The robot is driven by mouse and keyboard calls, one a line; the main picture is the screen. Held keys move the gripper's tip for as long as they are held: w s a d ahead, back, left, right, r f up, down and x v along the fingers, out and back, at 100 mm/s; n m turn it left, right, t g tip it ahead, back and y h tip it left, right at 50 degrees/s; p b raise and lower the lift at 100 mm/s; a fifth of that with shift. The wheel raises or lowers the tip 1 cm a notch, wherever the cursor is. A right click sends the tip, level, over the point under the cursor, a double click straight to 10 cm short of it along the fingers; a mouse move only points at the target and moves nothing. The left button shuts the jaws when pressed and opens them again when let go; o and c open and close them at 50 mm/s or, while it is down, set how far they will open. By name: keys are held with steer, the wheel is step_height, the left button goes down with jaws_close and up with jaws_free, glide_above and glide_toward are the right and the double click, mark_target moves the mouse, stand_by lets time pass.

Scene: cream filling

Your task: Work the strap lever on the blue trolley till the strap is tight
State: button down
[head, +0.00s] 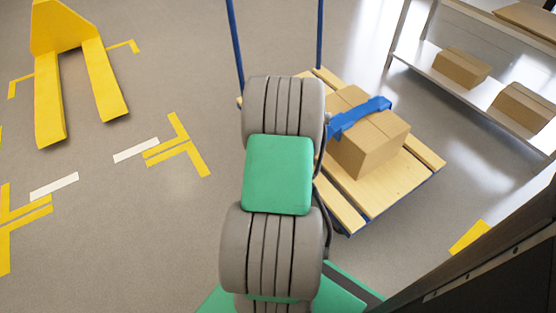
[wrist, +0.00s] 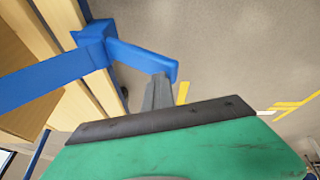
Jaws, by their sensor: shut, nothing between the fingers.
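The blue trolley (head: 345,217) has a slatted wooden deck and stands right of centre in the head view. A cardboard box (head: 378,150) sits on it with a blue strap (head: 362,116) across its top. In the wrist view the strap (wrist: 50,82) runs to a blue buckle block (wrist: 94,33). The blue strap lever (wrist: 142,56) sticks out from this block to the right. My gripper (wrist: 160,80) is shut and empty, with its grey fingertips at the lever's outer end. I cannot tell whether they touch. My arm hides the gripper and lever in the head view.
Two blue posts (head: 319,35) rise at the trolley's far end. A shelf with boxes (head: 461,69) stands at the right. A yellow pallet jack (head: 96,79) is at the upper left.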

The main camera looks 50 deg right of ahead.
steer(key=r, duration=0.1)
steer(key=d+r+p, duration=0.1)
steer(key=r, duration=0.1)
steer(key=shift+s+r, duration=0.15)
steer(key=shift+s, duration=0.05)
steer(key=s+a+r+p, duration=0.2)
steer(key=a+r+p, duration=0.1)
steer(key=r, duration=0.4)
steer(key=shift+a+p, duration=0.35)
steer(key=shift+a, duration=0.55)
steer(key=shift+r, duration=0.1)
steer(key=w+a+r+p, duration=0.2)
steer(key=a+r+p, duration=0.35)
steer(key=r, duration=0.45)
steer(key=w+a+r+n+p, duration=0.1)
steer(key=w+a+r+p, duration=0.2)
steer(key=a+r+p, duration=0.5)
steer(key=w+a+r+p, duration=0.2)
steer(key=r+p, duration=0.3)
steer(key=r, duration=0.7)
steer(key=s+a+r+p, duration=0.2)
steer(key=a+r+p, duration=0.3)
steer(key=a+r, duration=0.2)
steer(key=s+a+r+y+p, duration=0.1)
steer(key=a+r+p, duration=0.5)
steer(key=r, duration=0.6)
steer(key=shift+s+a+n+g+y, duration=0.3)
steer(key=shift+s+a+g, duration=0.15)
steer(key=shift+s, duration=0.3)
